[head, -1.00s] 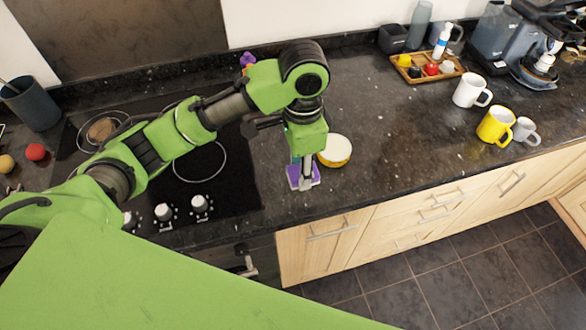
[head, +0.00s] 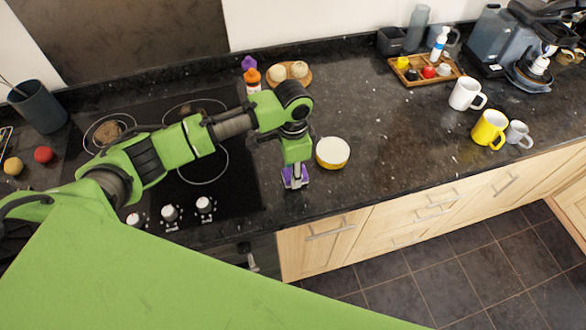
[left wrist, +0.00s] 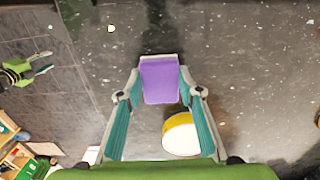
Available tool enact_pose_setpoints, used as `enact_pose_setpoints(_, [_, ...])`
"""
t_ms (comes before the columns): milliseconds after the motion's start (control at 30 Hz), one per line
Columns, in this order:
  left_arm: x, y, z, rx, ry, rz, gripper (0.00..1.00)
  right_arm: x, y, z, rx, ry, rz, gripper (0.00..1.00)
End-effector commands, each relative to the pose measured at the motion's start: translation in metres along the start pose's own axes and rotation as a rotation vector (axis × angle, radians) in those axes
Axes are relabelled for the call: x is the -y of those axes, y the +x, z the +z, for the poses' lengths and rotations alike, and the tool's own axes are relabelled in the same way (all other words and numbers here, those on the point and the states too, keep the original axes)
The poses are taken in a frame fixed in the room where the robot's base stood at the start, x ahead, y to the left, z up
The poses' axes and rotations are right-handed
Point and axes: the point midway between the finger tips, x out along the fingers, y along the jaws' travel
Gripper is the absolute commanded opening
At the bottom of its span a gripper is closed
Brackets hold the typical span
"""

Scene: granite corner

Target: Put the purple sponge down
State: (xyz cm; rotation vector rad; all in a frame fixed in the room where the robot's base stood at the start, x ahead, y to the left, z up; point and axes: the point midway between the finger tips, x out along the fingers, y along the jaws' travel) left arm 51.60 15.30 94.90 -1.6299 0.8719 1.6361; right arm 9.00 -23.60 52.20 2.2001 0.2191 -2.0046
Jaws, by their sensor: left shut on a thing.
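The purple sponge (head: 290,182) is at the front of the dark granite counter, just right of the hob, in the head view. My left gripper (head: 295,176) is shut on it from above. In the left wrist view the sponge (left wrist: 160,80) sits between the two fingertips of the gripper (left wrist: 160,88). I cannot tell whether its underside touches the counter.
A yellow and white bowl (head: 332,153) stands close right of the sponge. The black hob (head: 215,190) is to the left. A round board (head: 300,80) and bottles are behind. Mugs (head: 466,94) stand further right. The counter between bowl and mugs is clear.

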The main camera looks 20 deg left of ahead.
Motion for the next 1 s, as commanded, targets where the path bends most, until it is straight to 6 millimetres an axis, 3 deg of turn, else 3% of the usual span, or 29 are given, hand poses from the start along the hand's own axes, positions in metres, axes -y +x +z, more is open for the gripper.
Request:
enact_pose_setpoints(167, [0.000, 0.003, 0.000, 0.000, 0.000, 0.001, 0.14, 0.000, 0.000, 0.000, 0.000, 0.000, 0.000, 0.40])
enact_pose_setpoints(200, [0.000, 0.003, 0.000, 0.000, 0.000, 0.000, 0.39, 0.000, 0.000, 0.000, 0.000, 0.000, 0.000, 0.40])
enact_pose_setpoints(267, [0.000, 0.003, 0.000, 0.000, 0.000, 0.000, 0.50, 0.001, 0.000, 0.000, 0.000, 0.000, -0.001, 0.40])
enact_pose_setpoints(667, [0.000, -0.002, -0.001, -0.001, -0.001, -0.001, 0.50, 0.002, 0.001, 0.000, 0.000, 0.000, -0.002, 0.40])
enact_pose_setpoints(767, [0.001, -0.012, -0.001, -0.004, 0.000, -0.003, 0.50, 0.002, 0.006, 0.001, 0.000, 0.000, -0.002, 0.40])
enact_pose_setpoints(1000, [0.001, -0.062, -0.002, -0.005, 0.001, -0.004, 0.50, 0.002, 0.022, 0.002, 0.000, 0.000, -0.002, 0.40])
